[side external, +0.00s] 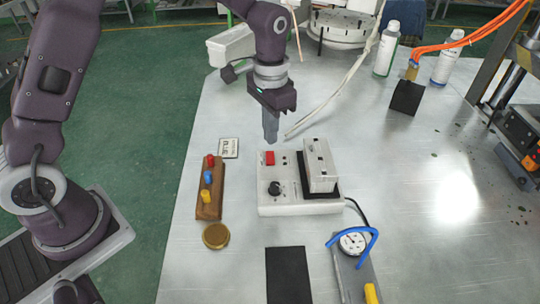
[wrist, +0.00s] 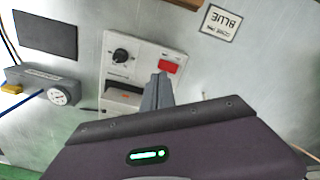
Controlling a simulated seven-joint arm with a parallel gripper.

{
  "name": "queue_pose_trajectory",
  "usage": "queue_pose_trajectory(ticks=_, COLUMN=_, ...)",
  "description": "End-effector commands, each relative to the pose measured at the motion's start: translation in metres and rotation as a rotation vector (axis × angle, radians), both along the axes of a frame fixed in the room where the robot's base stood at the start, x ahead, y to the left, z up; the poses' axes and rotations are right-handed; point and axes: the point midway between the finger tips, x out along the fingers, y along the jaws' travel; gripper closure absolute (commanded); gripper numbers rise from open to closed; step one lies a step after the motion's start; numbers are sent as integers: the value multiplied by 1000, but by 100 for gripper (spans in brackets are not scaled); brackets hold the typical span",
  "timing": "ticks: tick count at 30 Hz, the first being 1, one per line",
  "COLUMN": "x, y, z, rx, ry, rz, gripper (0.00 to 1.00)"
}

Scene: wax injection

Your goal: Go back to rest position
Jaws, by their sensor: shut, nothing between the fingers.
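My gripper (side external: 271,138) is shut and empty, with its fingers pointing down. In the side view it hangs above the far edge of a white control box (side external: 300,208), close to the box's red switch (side external: 269,158). I cannot tell the exact gap between the fingertips and the box. In the wrist view the closed fingers (wrist: 158,85) show in front of the box, beside the red switch (wrist: 169,67) and the black knob (wrist: 121,56).
A wooden block (side external: 209,208) with red, blue and yellow pegs, a label card (side external: 228,148) and a brass disc (side external: 216,236) lie to the left. A black pad (side external: 288,276) and a gauge (side external: 353,242) are in front. Bottles (side external: 386,48) stand at the back. The right middle table is clear.

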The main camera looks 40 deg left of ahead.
Motion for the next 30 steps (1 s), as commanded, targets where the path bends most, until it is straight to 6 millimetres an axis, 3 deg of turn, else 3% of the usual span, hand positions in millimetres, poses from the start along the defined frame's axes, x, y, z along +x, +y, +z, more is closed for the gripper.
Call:
queue_pose_trajectory(ticks=2, x=-1, y=0, z=2, rx=0, ry=-3, rz=1, gripper=100)
queue_pose_trajectory(ticks=4, x=-7, y=3, z=19, rx=-1, ry=-26, rz=11, gripper=100)
queue_pose_trajectory(ticks=7, x=-34, y=12, z=72, rx=-3, ry=-102, rz=45, gripper=100)
queue_pose_trajectory(ticks=10, x=-86, y=25, z=126, rx=-11, ry=-198, rz=98, gripper=100)
queue_pose_trajectory(ticks=12, x=-126, y=32, z=151, rx=-19, ry=-266, rz=134, gripper=100)
queue_pose_trajectory(ticks=14, x=-160, y=37, z=164, rx=-27, ry=-322, rz=165, gripper=100)
queue_pose_trajectory(ticks=18, x=-223, y=43, z=170, rx=-49, ry=-425, rz=224, gripper=100)
queue_pose_trajectory(ticks=21, x=-248, y=45, z=165, rx=-60, ry=-470, rz=246, gripper=100)
queue_pose_trajectory(ticks=24, x=-258, y=45, z=161, rx=-64, ry=-487, rz=256, gripper=100)
queue_pose_trajectory(ticks=30, x=-259, y=45, z=161, rx=-64, ry=-488, rz=258, gripper=100)
